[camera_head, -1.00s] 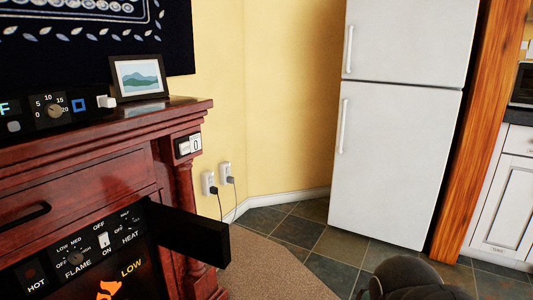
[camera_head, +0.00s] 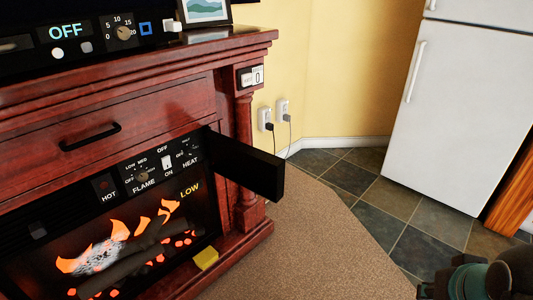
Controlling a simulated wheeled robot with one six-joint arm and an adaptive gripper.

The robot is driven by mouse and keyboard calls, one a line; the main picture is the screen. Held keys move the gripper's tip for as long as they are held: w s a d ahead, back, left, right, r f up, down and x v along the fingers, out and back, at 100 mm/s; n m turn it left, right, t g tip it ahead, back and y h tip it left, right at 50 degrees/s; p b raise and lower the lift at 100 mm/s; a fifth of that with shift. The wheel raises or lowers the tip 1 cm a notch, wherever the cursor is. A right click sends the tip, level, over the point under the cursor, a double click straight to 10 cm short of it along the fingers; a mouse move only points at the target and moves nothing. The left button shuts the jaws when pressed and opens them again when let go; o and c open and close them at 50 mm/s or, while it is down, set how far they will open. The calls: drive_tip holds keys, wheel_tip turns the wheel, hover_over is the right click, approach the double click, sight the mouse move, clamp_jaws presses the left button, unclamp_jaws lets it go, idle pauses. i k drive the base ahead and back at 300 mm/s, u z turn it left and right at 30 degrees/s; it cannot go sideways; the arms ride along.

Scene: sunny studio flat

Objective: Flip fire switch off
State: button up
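The electric fireplace (camera_head: 175,95) is dark red wood with a black control panel behind an open black flap (camera_head: 245,165). A small white switch (camera_head: 167,161) sits on that panel, with OFF printed above it and ON below; its tilt is too small to tell. Orange flames (camera_head: 115,235) glow in the firebox and the word LOW is lit. My gripper is not in view; only a dark part of my arm with a teal band shows at the bottom right.
A flame knob (camera_head: 143,176) is left of the switch. A second small switch plate (camera_head: 250,77) is on the right column. A yellow block (camera_head: 206,258) lies at the hearth's edge. The fridge (camera_head: 452,110) stands at the right. Carpet in front is clear.

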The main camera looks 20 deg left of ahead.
sight(167, 163)
drive_tip(key=z, duration=0.7)
drive_tip(key=i, duration=2.65)
drive_tip(key=u, duration=3.95)
